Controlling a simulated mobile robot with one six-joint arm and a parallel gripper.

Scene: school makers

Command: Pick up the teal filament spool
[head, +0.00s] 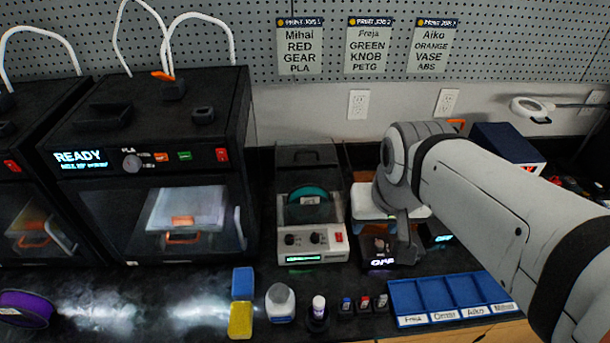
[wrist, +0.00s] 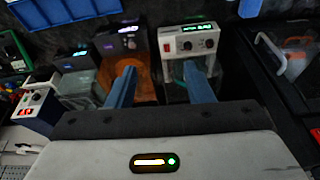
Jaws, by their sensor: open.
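The teal filament spool (head: 308,196) is partly visible in the head view, upright inside a beige-framed filament dryer (head: 312,238) with a clear cover. In the head view my wrist is right of the dryer, and the fingers are not clear.
Black 3D printers (head: 150,165) stand left of the dryer. A blue labelled tray (head: 450,297) lies at the front right. A purple spool (head: 25,308) lies at the far left. A pegboard wall is behind.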

